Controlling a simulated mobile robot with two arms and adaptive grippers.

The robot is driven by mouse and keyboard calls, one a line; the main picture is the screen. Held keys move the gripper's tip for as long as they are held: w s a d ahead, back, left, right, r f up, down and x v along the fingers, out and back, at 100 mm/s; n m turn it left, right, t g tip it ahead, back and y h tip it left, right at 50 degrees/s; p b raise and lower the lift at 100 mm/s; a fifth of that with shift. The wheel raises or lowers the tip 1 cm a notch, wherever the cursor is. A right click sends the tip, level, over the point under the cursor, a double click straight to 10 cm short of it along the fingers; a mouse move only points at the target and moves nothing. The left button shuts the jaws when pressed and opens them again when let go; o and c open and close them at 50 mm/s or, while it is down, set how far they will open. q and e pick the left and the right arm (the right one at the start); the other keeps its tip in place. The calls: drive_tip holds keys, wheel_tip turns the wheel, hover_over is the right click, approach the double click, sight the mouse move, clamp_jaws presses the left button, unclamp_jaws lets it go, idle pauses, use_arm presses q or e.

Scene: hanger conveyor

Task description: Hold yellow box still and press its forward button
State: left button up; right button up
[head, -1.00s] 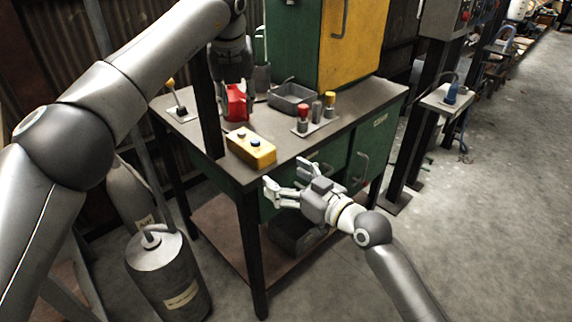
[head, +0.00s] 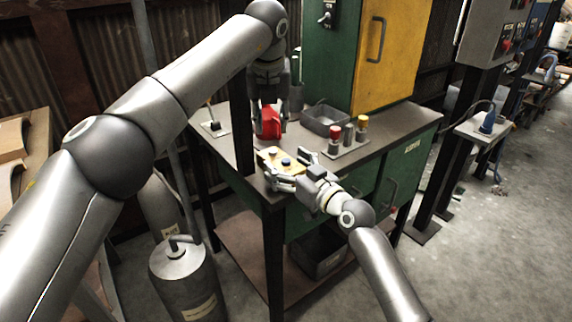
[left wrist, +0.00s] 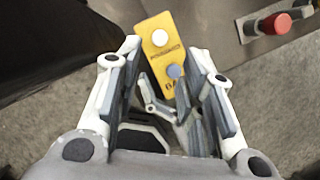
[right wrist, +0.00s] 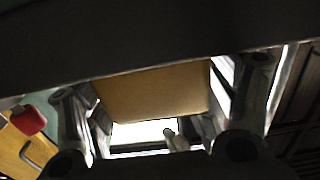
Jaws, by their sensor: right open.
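The yellow box (head: 279,154) lies on the workbench near its front left corner, with two round buttons on top. In the left wrist view the box (left wrist: 156,54) shows a white button (left wrist: 160,38) and a blue-grey button (left wrist: 174,71). My right gripper (head: 289,170) is open at the box's front side. In the right wrist view the box (right wrist: 155,92) appears between its fingers; contact cannot be told. My left gripper (head: 269,103) points down behind the box, its fingers apart with nothing held between them. The button labels are not clearly readable.
A grey tray (head: 324,121), a plate with red and yellow knobs (head: 348,148) and a lever (head: 212,122) are on the workbench (head: 399,122). A dark post rises left of the box.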

drive_tip(key=shift+w+a, duration=0.15)
drive_tip(key=shift+w, duration=0.1)
drive_tip(key=shift+c, duration=0.2)
use_arm(q)
drive_tip(key=shift+c, duration=0.2)
use_arm(e)
drive_tip(key=c, duration=1.2)
use_arm(q)
clamp_jaws()
use_arm(e)
drive_tip(key=shift+o, duration=0.2)
